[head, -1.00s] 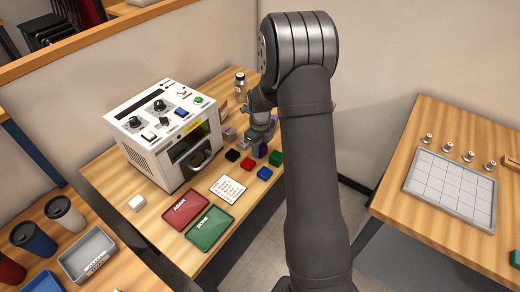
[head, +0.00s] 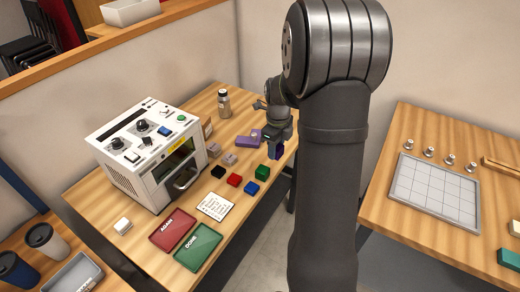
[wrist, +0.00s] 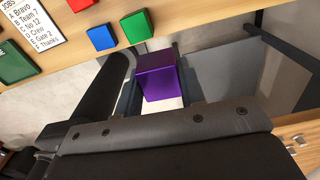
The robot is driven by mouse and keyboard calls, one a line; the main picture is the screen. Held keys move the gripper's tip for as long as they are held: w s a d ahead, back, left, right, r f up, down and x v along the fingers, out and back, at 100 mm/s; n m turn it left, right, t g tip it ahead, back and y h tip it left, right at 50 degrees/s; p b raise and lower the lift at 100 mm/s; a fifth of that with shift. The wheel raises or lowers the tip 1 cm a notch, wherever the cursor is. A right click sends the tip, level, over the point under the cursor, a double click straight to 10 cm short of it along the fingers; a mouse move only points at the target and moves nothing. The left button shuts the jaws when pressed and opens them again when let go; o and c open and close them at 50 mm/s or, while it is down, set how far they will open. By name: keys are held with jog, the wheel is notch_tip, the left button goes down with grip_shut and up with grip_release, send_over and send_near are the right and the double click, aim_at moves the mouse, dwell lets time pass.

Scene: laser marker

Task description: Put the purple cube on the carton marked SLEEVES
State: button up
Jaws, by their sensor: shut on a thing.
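The purple cube (wrist: 157,78) is held between the fingers of my gripper (wrist: 158,88) in the wrist view. In the head view, my gripper (head: 277,143) and the purple cube (head: 276,154) are at the right edge of the laser marker's table, behind the green cube (head: 262,172). In the wrist view the cube appears above the floor, just off the table edge. I cannot make out a carton marked SLEEVES in either view. My arm hides part of the head view.
The table holds the laser marker (head: 150,150), black, red (head: 234,180) and blue (head: 252,188) cubes, a card (head: 215,206), a red AGAIN tray (head: 163,240) and a green DONE tray (head: 188,258). A purple block (head: 249,138) lies farther back. A second table (head: 400,225) stands right, across a gap.

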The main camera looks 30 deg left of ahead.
jog(key=shift+w+d+r, duration=0.15)
jog(key=shift+d+r, duration=0.2)
jog(key=shift+d, duration=0.05)
jog(key=w+a+r+n, duration=0.2)
jog(key=a+r, duration=0.1)
jog(key=a, duration=0.5)
jog(key=w+a+r+n, duration=0.1)
jog(key=w+a+r, duration=0.2)
jog(key=a, duration=0.6)
jog(key=w+a+r+n, duration=0.2)
jog(key=a+r, duration=0.1)
jog(key=a, duration=0.5)
jog(key=s+a+f, duration=0.1)
jog(key=a+f, duration=0.1)
jog(key=a, duration=0.1)
jog(key=s+a+f, duration=0.2)
jog(key=a, duration=0.2)
jog(key=s+a+f, duration=0.1)
jog(key=a+f, duration=0.2)
jog(key=shift+s+a+f, duration=0.1)
jog(key=shift+s+a, duration=0.05)
jog(key=shift+a, duration=0.15)
jog(key=shift+f, duration=2.05)
jog(key=shift+f, duration=0.15)
jog(key=o, duration=1.1)
